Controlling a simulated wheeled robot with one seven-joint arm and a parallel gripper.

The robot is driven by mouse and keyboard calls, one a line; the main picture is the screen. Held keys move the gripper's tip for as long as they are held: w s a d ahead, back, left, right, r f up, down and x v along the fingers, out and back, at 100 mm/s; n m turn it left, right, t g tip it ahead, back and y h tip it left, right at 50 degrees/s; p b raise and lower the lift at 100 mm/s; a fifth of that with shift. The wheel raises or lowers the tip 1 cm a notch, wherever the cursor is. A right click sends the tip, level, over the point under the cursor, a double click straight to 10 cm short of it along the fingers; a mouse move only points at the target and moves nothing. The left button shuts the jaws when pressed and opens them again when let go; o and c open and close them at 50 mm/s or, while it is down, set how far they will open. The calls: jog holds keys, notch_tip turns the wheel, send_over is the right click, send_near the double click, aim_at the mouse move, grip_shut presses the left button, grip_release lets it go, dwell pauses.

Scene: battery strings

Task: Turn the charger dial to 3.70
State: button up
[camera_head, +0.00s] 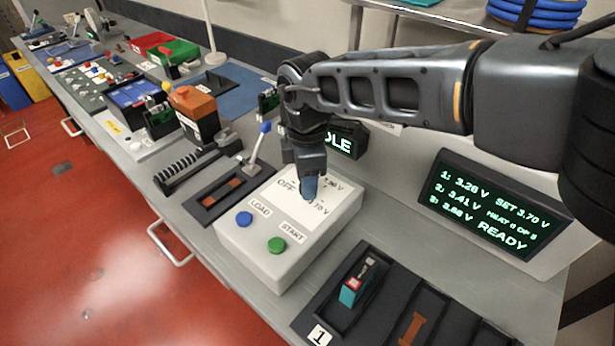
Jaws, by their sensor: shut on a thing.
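The charger (262,263) is a white box on the bench, with a blue button (244,218) by LOAD and a green button (276,245) by START. Its printed marks include OFF, one ending in 90 V and one ending in 70 V. My gripper (310,186) points down over the upper part of the panel and is shut on the dial, which its fingers hide. I cannot tell where the dial points. A screen (485,205) at right reads SET 3.70 V and READY, with several voltages. A second screen (345,140), partly behind my gripper, shows "DLE".
A black tray marked 1 (318,335) with a teal cell (352,290) stands in front right of the charger. A lever fixture (250,165) stands to its left. Boxes and tools crowd the bench further left. Blue coiled hose (535,12) lies on a shelf above.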

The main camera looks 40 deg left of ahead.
jog(key=shift+m, duration=0.5)
jog(key=o, duration=1)
jog(key=shift+o, duration=0.2)
jog(key=shift+r+b, duration=0.8)
jog(key=shift+r, duration=3.1)
jog(key=shift+s, duration=0.1)
